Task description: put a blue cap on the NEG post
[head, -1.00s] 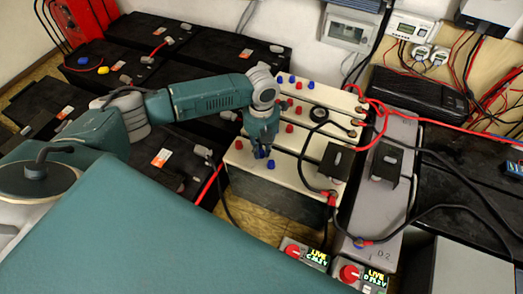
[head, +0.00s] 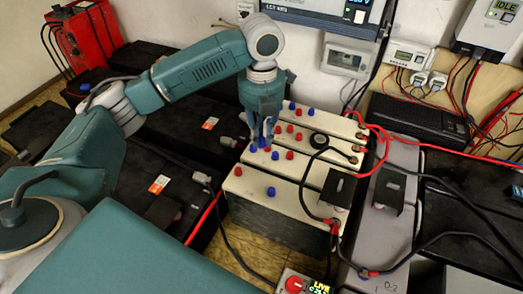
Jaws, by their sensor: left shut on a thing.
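My left gripper (head: 265,141) points down over the cream-topped batteries, with its fingers close together. It is shut on a small blue cap (head: 262,143), partly hidden by the fingers. Other blue caps show on or just behind the battery tops around it, one at its right (head: 275,155). The front battery (head: 250,184) carries a red cap (head: 238,171) at its left and a blue cap (head: 270,191) nearer its middle. I cannot read a NEG mark, so I cannot tell which post is NEG. My right gripper is out of view.
Red caps (head: 289,129) and black cables (head: 312,165) lie among the batteries. Dark batteries (head: 165,170) stand at the left. A grey case (head: 395,225) stands at the right. A charger (head: 325,12) hangs behind.

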